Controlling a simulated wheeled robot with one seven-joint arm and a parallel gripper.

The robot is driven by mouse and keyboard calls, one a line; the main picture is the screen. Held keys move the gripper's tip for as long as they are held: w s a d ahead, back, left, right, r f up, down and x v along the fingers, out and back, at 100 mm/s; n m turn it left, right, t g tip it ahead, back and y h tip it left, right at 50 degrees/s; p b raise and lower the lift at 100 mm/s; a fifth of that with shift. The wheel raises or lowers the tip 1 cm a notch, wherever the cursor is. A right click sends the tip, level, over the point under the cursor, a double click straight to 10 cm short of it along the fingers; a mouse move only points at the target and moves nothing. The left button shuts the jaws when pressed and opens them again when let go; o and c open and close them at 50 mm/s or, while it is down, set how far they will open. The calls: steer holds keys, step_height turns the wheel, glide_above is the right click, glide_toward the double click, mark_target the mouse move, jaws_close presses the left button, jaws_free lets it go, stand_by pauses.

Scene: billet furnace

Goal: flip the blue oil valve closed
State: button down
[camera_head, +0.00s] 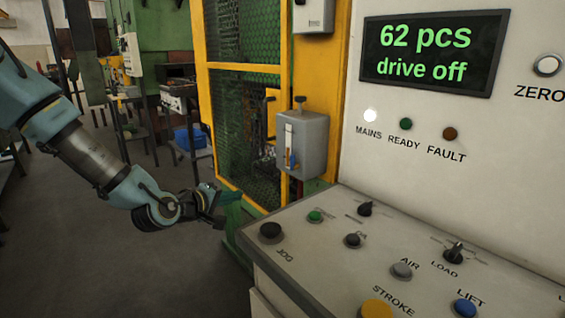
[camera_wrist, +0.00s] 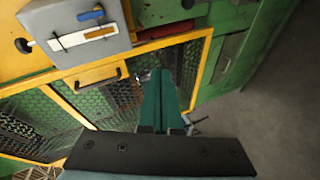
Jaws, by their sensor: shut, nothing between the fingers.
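The blue oil valve seems to be the small blue lever (camera_head: 289,158) on the front of a grey box (camera_head: 314,140) fixed by the yellow guard frame. In the wrist view the blue lever (camera_wrist: 90,16) shows at the upper left on the grey box (camera_wrist: 60,14), beside an orange bar (camera_wrist: 101,33) on a white plate (camera_wrist: 70,40). My gripper (camera_head: 217,219) is left of and below the box, apart from it. In the wrist view my gripper (camera_wrist: 160,74) has its green fingers together and empty, right of and below the lever.
The control panel (camera_head: 350,250) with several knobs and buttons fills the lower right. The yellow mesh guard (camera_head: 240,100) with a handle stands behind my gripper. A display (camera_head: 435,52) reads "62 pcs drive off". Open floor (camera_head: 100,250) lies at the left.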

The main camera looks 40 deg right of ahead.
mark_target(293, 163)
steer(key=s+d+r+n+t+h, duration=0.1)
steer(key=d+r+n+h, duration=0.2)
steer(key=d+r+h, duration=0.1)
step_height(293, 163, up, 2)
steer(key=shift+s+d+r, duration=0.2)
steer(key=shift+s+d, duration=0.15)
steer(key=shift+d, duration=0.25)
steer(key=p+x, duration=0.3)
steer(key=x, duration=0.6)
steer(key=shift+d+r+p, duration=0.15)
steer(key=shift+p, duration=0.2)
steer(key=shift+s+d+p, duration=0.2)
steer(key=shift+s+p, duration=0.65)
steer(key=shift+s, duration=0.4)
steer(key=shift+s+f, duration=0.2)
steer(key=shift+s, duration=0.4)
